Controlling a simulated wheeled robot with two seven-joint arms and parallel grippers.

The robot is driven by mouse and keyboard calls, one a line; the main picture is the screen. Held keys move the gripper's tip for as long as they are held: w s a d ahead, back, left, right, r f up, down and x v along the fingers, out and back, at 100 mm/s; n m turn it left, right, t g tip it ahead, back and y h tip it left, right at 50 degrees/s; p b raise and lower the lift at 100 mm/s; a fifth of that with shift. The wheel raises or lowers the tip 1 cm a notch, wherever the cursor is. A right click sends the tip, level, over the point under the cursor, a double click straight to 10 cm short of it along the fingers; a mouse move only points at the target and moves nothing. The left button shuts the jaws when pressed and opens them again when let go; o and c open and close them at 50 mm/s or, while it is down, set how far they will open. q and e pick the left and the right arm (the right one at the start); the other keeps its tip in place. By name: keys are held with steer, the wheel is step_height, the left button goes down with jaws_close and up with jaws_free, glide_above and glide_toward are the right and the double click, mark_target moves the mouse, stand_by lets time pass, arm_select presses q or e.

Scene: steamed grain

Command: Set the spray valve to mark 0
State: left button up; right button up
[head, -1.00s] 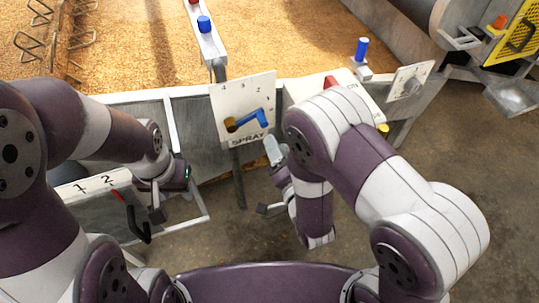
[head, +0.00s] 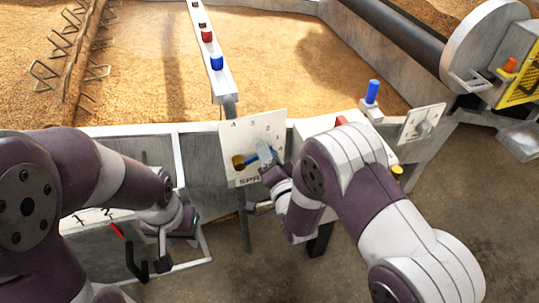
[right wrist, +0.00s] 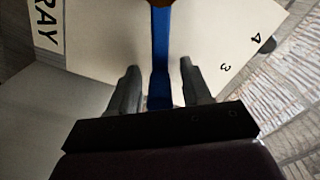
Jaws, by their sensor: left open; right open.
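The white SPRAY panel (head: 233,131) stands on the edge of the trough in the head view, with 4, 3 and 2 visible along its top. Its valve has a brass hub (head: 238,161) and a blue lever (head: 251,160) pointing right and slightly up; the lower right marks are hidden. My right gripper (head: 267,155) is at the lever's outer end. In the right wrist view, the blue lever (right wrist: 160,50) runs between the two open fingers (right wrist: 160,78), with gaps on both sides. My left gripper (head: 166,240) is open and empty, lower left of the panel.
A blue peg (head: 372,92), a yellow knob (head: 397,170) and a white dial plate (head: 422,123) are to the right. Grain (head: 290,60) fills the trough behind.

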jaws_close()
steer(key=f+m+b, duration=0.1)
steer(key=f+m, duration=0.1)
steer(key=m, duration=0.1)
steer(key=f+m+b, duration=0.1)
steer(key=shift+d+f+m+b, duration=0.15)
steer(key=shift+d+m+b, duration=0.15)
steer(key=shift+m+b, duration=0.1)
jaws_free()
steer(key=p+v, duration=0.3)
steer(key=v, duration=0.9)
steer(key=shift+s, duration=0.3)
